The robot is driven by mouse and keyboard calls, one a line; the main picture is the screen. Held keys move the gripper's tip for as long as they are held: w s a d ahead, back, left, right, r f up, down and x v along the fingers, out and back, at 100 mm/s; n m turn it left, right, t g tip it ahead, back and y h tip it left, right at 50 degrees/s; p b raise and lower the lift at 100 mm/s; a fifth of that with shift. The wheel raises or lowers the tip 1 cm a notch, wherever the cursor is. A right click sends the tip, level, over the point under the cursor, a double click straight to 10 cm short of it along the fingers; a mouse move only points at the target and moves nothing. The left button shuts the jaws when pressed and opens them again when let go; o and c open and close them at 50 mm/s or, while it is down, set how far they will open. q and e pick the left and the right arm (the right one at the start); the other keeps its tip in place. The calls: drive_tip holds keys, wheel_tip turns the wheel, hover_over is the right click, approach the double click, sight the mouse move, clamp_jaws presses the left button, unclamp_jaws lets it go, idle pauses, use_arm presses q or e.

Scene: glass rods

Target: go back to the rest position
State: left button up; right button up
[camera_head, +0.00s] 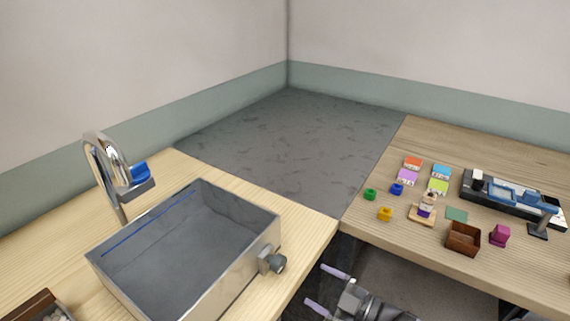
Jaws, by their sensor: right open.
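My right gripper (325,287) shows at the bottom centre, below the table edges, in the gap between the sink counter and the right table. Its two pale fingers point left and are apart, with nothing between them. It touches none of the things on the tables. My left gripper is not in view. No glass rods can be made out in this view.
A metal sink basin (188,249) with a tap (107,160) stands on the left counter. The right table (478,157) holds small coloured blocks, a brown box (463,239), a magenta block (499,235) and a dark tray (484,205). The grey corner surface (300,140) is clear.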

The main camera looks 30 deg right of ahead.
drive_tip(key=s+a+f+m+g+h, duration=0.1)
drive_tip(key=s+f+m+g+h, duration=0.3)
drive_tip(key=f, duration=0.5)
drive_tip(key=s+a+f+m+g+h, duration=0.1)
drive_tip(key=s+f+m+g+h, duration=0.15)
drive_tip(key=s+f, duration=0.5)
drive_tip(key=s+a+f+m+g, duration=0.1)
drive_tip(key=s+a+f+g, duration=0.3)
drive_tip(key=s, duration=0.5)
drive_tip(key=s+a+f+m+g, duration=0.1)
drive_tip(key=s+a+f+g, duration=0.3)
drive_tip(key=s+f, duration=0.3)
drive_tip(key=shift+s+a+g, duration=0.3)
drive_tip(key=shift+s+g, duration=0.55)
drive_tip(key=shift+h, duration=0.25)
